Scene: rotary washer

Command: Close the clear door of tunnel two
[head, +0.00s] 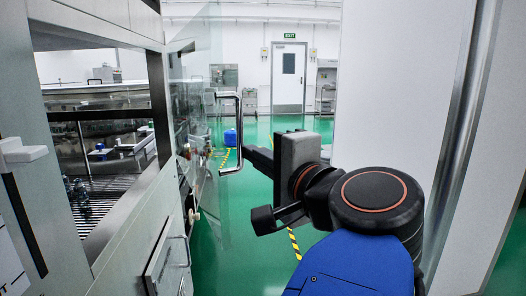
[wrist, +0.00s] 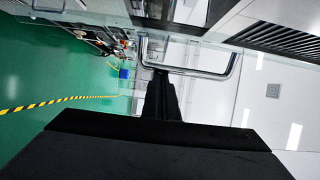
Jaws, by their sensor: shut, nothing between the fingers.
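The clear door (head: 203,110) of the washer stands open in the head view, swung out from the opening on the left. Its metal bar handle (head: 239,125) is on the door's outer side. My gripper (head: 248,153) is shut and empty, with its tips at the lower part of the handle. In the wrist view the shut fingers (wrist: 160,78) reach up to the handle bar (wrist: 190,71). I cannot tell whether they touch it. No tunnel number is readable.
The washer opening (head: 105,150) on the left shows racks and a slatted conveyor (head: 92,205) inside. A white wall panel (head: 395,80) stands close on the right. Green floor (head: 225,255) is free beneath the door. A blue box (head: 230,137) lies far behind.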

